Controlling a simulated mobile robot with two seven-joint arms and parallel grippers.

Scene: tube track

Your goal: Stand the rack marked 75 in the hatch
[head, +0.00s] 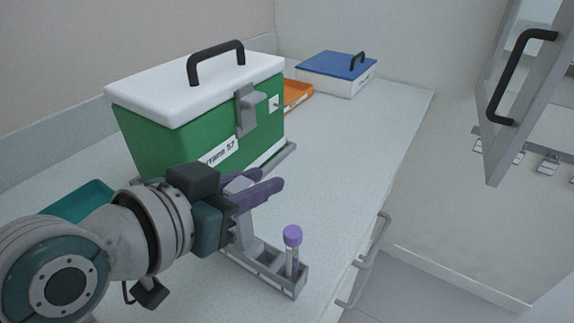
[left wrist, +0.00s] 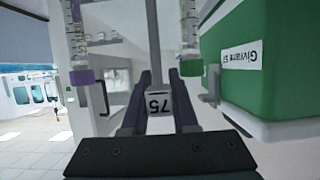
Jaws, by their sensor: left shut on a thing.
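The rack marked 75 is a small grey tube rack (head: 266,270) with an upright handle, low over the front part of the counter in the head view. I cannot tell whether its base touches the counter. My left gripper (head: 262,188) is shut on its handle; the wrist view shows the label 75 (left wrist: 158,104) upside down between the fingers. A purple-capped tube (head: 292,250) stands at the rack's right end. A green-capped tube (left wrist: 190,68) also shows in the wrist view. My right gripper is not in view. I cannot identify the hatch with certainty.
A green box with a white lid (head: 190,125) stands close behind my left gripper. An orange tray (head: 297,96) and a blue-lidded box (head: 337,72) are farther back. A framed door with a black handle (head: 517,75) hangs at upper right. The counter's right side is clear.

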